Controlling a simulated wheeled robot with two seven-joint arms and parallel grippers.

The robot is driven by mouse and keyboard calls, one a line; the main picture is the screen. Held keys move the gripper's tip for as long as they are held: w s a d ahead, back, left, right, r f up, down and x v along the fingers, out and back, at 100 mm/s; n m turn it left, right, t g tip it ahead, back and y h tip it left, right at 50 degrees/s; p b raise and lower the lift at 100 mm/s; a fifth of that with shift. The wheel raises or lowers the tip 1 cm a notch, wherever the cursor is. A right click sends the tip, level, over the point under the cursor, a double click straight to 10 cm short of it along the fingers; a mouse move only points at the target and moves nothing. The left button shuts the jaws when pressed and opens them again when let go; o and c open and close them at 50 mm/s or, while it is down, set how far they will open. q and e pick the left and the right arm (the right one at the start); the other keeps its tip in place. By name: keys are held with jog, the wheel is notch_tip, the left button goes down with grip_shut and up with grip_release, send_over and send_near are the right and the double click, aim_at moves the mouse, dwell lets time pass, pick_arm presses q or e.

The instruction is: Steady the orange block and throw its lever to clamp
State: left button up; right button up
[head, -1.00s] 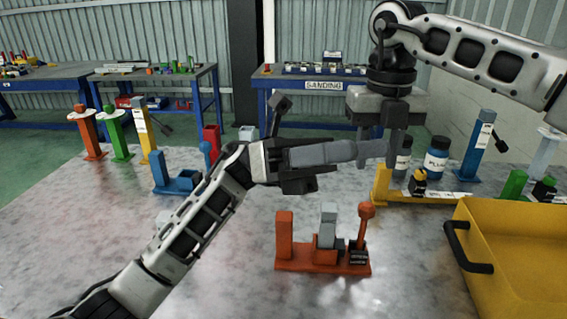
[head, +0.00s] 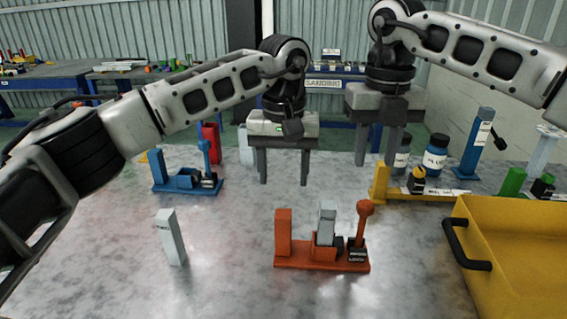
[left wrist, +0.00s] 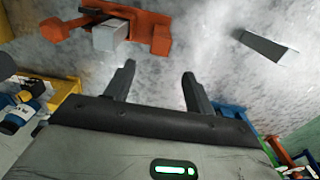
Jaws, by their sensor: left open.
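The orange block (head: 320,258) stands on the grey table at front centre. It has an orange upright at its left, a pale grey piece (head: 327,220) in the middle, and an upright lever (head: 363,222) with a round orange knob at its right. My left gripper (head: 284,183) hangs fingers-down behind and above the block, open and empty, apart from it. My right gripper (head: 377,158) is open and empty, fingers down, behind the lever's side.
A yellow bin (head: 515,235) with a black handle stands at the right. A loose grey upright piece (head: 171,237) stands left of the orange block. A blue block with a lever (head: 190,183) is behind left, a yellow one (head: 420,192) behind right. Bare table surrounds the orange block.

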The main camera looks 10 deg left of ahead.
aim_at(283, 229)
pick_arm(q)
notch_tip(283, 229, down, 14)
jog(key=shift+f, duration=0.1)
dwell(0.5)
grip_shut()
pick_arm(e)
jog(key=c, duration=0.5)
jog(key=s+a+n+t, duration=0.1)
jog(key=s+n, duration=0.1)
jog(key=s+a+n+t+h, duration=0.1)
jog(key=s+a+n, duration=0.1)
jog(key=s+a+n+t+h, duration=0.1)
jog(key=n, duration=0.1)
jog(key=shift+s+a, duration=0.35)
jog(key=shift+s, duration=0.05)
grip_shut()
